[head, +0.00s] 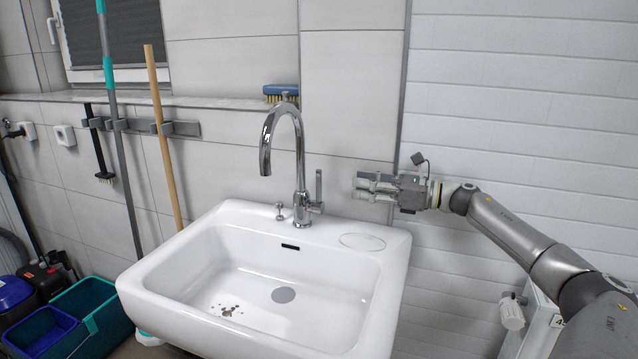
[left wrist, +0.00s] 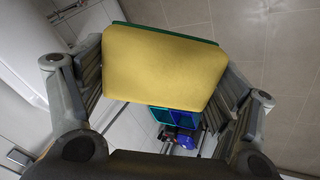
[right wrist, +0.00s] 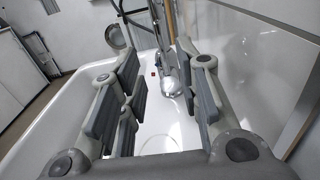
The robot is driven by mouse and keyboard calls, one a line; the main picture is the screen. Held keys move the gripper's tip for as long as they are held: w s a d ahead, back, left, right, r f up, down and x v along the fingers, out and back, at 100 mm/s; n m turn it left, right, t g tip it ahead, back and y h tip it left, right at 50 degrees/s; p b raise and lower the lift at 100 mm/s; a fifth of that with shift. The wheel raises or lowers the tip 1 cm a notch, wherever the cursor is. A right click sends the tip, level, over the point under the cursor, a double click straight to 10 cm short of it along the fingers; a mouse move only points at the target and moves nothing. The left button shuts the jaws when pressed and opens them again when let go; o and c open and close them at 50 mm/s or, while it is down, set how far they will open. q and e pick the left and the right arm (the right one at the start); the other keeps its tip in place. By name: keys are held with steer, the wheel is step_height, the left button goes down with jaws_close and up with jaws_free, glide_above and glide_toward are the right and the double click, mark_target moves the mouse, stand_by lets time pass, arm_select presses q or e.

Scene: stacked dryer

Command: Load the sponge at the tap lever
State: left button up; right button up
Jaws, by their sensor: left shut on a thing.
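A yellow sponge (left wrist: 165,68) with a green backing fills the middle of the left wrist view. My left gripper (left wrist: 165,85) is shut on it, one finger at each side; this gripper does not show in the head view. The chrome tap (head: 270,135) stands at the back of the white sink, with its upright lever (head: 318,187) on its right side. My right gripper (head: 362,188) is a short way right of the lever, apart from it, pointing left. In the right wrist view its fingers (right wrist: 165,92) are spread and empty, with the tap (right wrist: 172,80) ahead between them.
The white sink (head: 140,280) holds some brown dirt specks (head: 232,311) in its basin. A blue brush (head: 281,92) lies on the ledge behind the tap. A wooden handle (head: 163,130) leans left of the sink. Green and blue buckets (head: 105,315) stand at the lower left.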

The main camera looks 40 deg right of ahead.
arm_select(q)
steer(key=shift+f, duration=0.15)
arm_select(e)
steer(key=shift+x, duration=1.2)
arm_select(q)
steer(key=shift+r+p, duration=1.05)
steer(key=shift+r, duration=0.2)
arm_select(e)
glide_above(319, 201)
steer(key=s+d, duration=0.2)
steer(key=shift+w+a+r, duration=0.15)
steer(key=shift+w+a, duration=0.1)
arm_select(q)
steer(key=shift+r, duration=0.25)
arm_select(e)
steer(key=shift+x, duration=1.15)
steer(key=shift+c, duration=0.3)
jaws_close()
